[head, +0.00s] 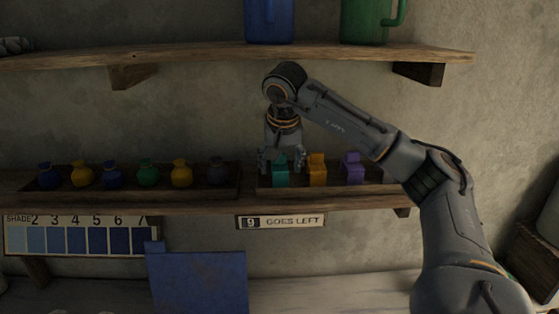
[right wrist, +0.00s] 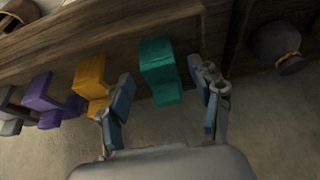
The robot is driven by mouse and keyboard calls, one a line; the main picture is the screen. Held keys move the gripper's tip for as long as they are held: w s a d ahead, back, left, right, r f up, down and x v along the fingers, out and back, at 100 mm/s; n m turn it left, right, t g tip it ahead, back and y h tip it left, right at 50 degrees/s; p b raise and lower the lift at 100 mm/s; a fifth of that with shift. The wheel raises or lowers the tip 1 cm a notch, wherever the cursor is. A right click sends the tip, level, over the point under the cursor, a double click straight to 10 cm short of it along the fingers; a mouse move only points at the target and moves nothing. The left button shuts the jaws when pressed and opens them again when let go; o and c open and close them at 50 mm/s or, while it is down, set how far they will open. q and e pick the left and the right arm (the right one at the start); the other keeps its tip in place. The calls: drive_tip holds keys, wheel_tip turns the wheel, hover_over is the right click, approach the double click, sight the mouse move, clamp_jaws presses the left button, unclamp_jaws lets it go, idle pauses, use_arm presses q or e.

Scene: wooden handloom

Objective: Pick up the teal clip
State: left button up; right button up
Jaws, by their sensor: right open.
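The teal clip (head: 281,170) sits at the left end of the right-hand tray (head: 330,188) on the lower shelf. My right gripper (head: 274,160) is open and reaches down from above, its fingers close to the clip. In the right wrist view, the teal clip (right wrist: 160,72) shows between the two spread fingers of the right gripper (right wrist: 164,88), a little beyond the tips. I cannot tell whether a finger touches it. My left gripper is not in view.
An orange clip (head: 317,170) stands close right of the teal one, with a purple clip (head: 353,168) beyond it. Several small pouches (head: 148,173) fill the tray to the left. The upper shelf (head: 200,60) overhangs, carrying a blue vessel (head: 269,20) and green jug (head: 366,20).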

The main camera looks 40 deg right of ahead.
sight(279, 165)
drive_tip(key=w, duration=0.1)
drive_tip(key=w+d+p, duration=0.2)
drive_tip(key=shift+d+r, duration=0.1)
drive_tip(key=shift+r, duration=0.15)
drive_tip(key=x, duration=0.2)
drive_tip(key=shift+f, duration=0.4)
drive_tip(key=shift+w+d+f, duration=0.1)
drive_tip(key=shift+d+f, duration=0.05)
drive_tip(key=shift+f, duration=0.2)
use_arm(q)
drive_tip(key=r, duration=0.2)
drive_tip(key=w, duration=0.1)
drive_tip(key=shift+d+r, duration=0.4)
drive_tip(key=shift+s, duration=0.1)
use_arm(e)
drive_tip(key=shift+c, duration=0.4)
drive_tip(key=shift+r, duration=0.1)
drive_tip(key=c, duration=0.3)
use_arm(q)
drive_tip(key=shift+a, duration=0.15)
use_arm(e)
drive_tip(key=c, duration=0.8)
